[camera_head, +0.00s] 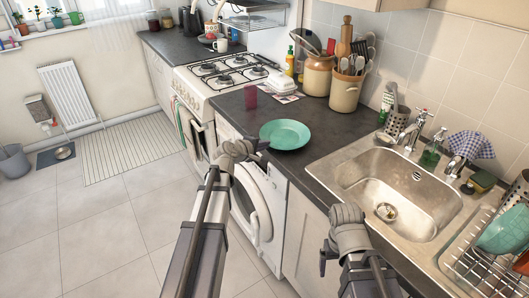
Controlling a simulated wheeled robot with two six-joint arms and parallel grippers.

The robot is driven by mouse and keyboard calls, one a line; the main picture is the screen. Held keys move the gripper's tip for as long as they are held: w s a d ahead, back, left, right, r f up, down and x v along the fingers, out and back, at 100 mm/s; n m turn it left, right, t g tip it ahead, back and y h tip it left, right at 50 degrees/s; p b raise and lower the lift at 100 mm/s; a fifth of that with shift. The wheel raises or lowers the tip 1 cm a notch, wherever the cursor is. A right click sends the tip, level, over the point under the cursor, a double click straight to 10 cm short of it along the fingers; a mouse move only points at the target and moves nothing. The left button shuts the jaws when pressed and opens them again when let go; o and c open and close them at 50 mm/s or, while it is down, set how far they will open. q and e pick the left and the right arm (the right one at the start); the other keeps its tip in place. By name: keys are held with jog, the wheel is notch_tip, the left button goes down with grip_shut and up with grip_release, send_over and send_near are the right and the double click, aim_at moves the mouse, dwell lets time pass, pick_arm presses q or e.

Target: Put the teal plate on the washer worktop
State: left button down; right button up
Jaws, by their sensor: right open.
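The teal plate (286,134) appears in the head view at the dark washer worktop (243,124), near its front edge and left of the sink. I cannot tell whether it rests flat on the surface or is just above it. My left gripper (257,146) is at the plate's left front rim, above the washer (260,200). Its fingers are small and partly hidden, so I cannot tell whether they grip the rim. My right gripper (345,247) is open and empty, in front of the counter edge below the sink.
A maroon cup (250,97) stands behind and left of the plate. Utensil crocks (345,91) stand at the back. The steel sink (390,190) is to the right, with a dish rack (485,255) beyond. The washer door (250,205) hangs open.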

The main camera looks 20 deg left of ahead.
pick_arm(q)
jog(key=shift+f, duration=0.3)
pick_arm(e)
jog(key=shift+f, duration=0.3)
pick_arm(q)
jog(key=shift+f, duration=0.15)
jog(key=c, duration=1.3)
grip_release()
pick_arm(e)
jog(key=shift+f, duration=0.15)
pick_arm(q)
jog(key=p+v, duration=0.5)
jog(key=v, duration=0.7)
jog(key=shift+s, duration=0.1)
pick_arm(e)
notch_tip(320, 180, up, 5)
jog(key=shift+r, duration=0.15)
